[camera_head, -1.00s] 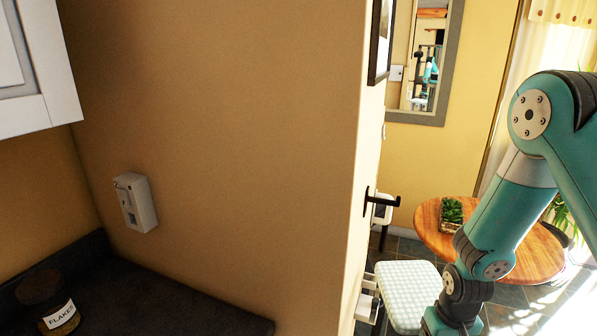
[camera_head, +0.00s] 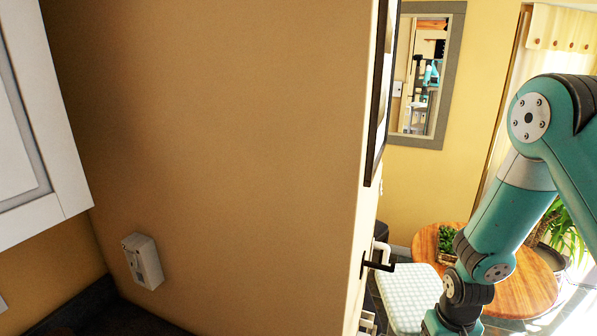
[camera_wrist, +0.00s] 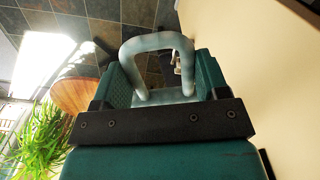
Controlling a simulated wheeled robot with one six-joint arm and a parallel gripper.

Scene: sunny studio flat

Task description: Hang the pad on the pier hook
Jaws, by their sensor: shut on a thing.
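The black pier hook (camera_head: 378,266) sticks out to the right from the narrow edge of the tan wall. My gripper (camera_wrist: 163,88) shows in the wrist view, its teal fingers on either side of a pale blue-grey loop.
A framed picture (camera_head: 378,105) hangs above the hook. A white cabinet (camera_head: 35,120) and a wall box (camera_head: 143,262) are at left.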

